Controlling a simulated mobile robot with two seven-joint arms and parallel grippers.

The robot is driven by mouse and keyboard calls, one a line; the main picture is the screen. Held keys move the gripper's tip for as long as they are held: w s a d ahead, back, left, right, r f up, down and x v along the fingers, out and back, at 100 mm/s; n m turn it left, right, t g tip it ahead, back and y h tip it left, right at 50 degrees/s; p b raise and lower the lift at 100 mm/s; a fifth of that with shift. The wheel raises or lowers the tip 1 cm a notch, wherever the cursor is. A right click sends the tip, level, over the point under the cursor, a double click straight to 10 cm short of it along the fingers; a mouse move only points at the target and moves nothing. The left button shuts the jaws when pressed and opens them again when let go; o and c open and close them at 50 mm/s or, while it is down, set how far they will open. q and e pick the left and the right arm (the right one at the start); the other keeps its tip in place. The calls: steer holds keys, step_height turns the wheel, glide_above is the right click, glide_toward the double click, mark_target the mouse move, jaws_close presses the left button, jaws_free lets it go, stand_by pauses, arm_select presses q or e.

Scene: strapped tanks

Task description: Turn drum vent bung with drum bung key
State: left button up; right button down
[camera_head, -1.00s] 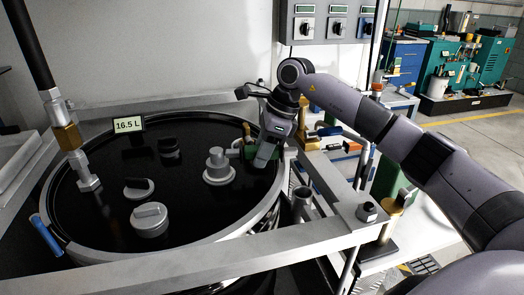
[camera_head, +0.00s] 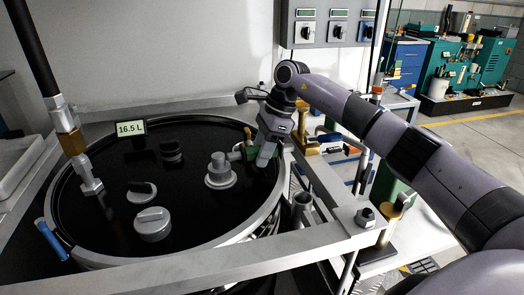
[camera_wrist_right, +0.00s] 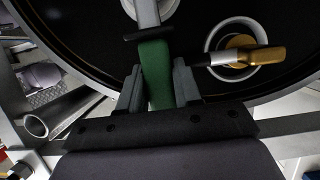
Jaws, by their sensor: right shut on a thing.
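The black drum lid (camera_head: 190,195) has several grey fittings. A stepped grey fitting (camera_head: 219,172) with a round flange stands right of its middle. My right gripper (camera_head: 262,153) is over the lid's right edge, shut on the green handle of the drum bung key (camera_head: 236,156). The green handle (camera_wrist_right: 156,75) lies between my right fingers (camera_wrist_right: 158,88) in the right wrist view. The key's grey shaft (camera_wrist_right: 147,14) reaches a round grey part at the top edge. I cannot tell how fully the key sits on it. My left gripper is not in view.
Two grey caps, a larger one (camera_head: 152,222) and a smaller one (camera_head: 141,191), sit on the lid. A display (camera_head: 130,128) reads 16.5 L. A hose with a brass coupling (camera_head: 72,142) enters at left. A frame bar (camera_head: 230,258) crosses in front; an open pipe (camera_head: 302,208) stands beside the drum.

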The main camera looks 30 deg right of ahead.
steer(key=shift+r, duration=0.1)
steer(key=shift+w+r+n+p, duration=0.1)
steer(key=shift+w+n+p, duration=0.25)
steer(key=shift+w+n, duration=0.05)
steer(key=shift+w+d+n+g, duration=0.15)
steer(key=shift+w+n+g, duration=0.25)
steer(key=shift+w+n, duration=0.25)
steer(key=shift+n, duration=0.15)
steer(key=shift+r+p, duration=2.1)
steer(key=shift+r, duration=0.3)
steer(key=shift+r+p, duration=0.65)
steer(key=shift+r, duration=1.3)
